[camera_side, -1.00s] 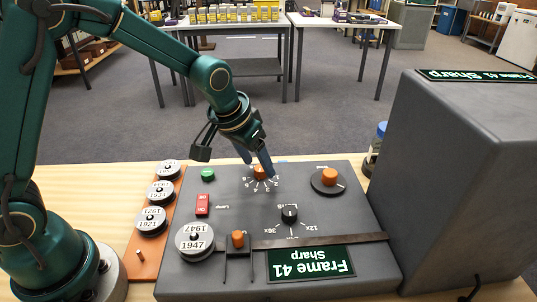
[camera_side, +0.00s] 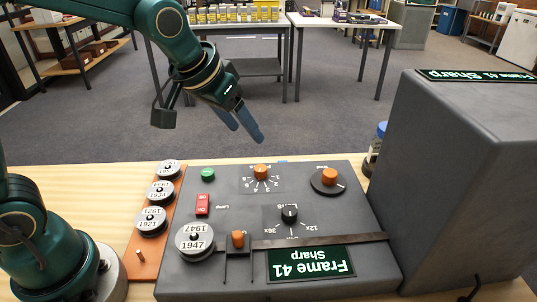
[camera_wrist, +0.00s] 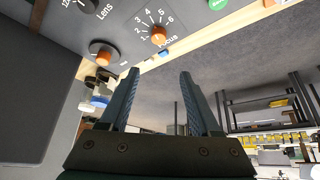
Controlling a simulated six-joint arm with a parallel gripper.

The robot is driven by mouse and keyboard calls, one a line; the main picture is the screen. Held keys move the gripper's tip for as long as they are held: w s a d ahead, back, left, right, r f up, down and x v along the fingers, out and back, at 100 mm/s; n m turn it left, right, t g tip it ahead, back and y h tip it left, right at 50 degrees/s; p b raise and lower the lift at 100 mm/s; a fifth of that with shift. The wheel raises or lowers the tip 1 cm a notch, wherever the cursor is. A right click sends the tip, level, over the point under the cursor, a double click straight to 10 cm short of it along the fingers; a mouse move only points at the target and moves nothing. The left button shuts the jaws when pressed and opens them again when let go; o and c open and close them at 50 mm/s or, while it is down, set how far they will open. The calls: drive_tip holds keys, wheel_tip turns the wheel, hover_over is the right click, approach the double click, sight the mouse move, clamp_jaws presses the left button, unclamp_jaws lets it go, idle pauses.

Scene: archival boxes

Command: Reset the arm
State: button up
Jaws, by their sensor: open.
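My gripper (camera_side: 243,127) is raised in the air above and behind the grey control panel (camera_side: 225,275) in the side view. Its two blue fingers are apart, with nothing between them. In the wrist view my gripper (camera_wrist: 158,100) is also open and empty. The orange focus knob (camera_side: 261,172) stands on its dial below the fingers, clear of them; it also shows in the wrist view (camera_wrist: 158,35).
The panel carries a black lens knob (camera_side: 289,213), another orange knob (camera_side: 329,177), a green button (camera_side: 208,174) and a red switch (camera_side: 202,205). Labelled reels (camera_side: 152,221) stand at left. A large grey housing (camera_side: 455,190) rises at right. Air above the panel is free.

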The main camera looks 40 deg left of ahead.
drive_tip(key=s+a, duration=0.1)
drive_tip(key=s, duration=1.6)
idle(0.8)
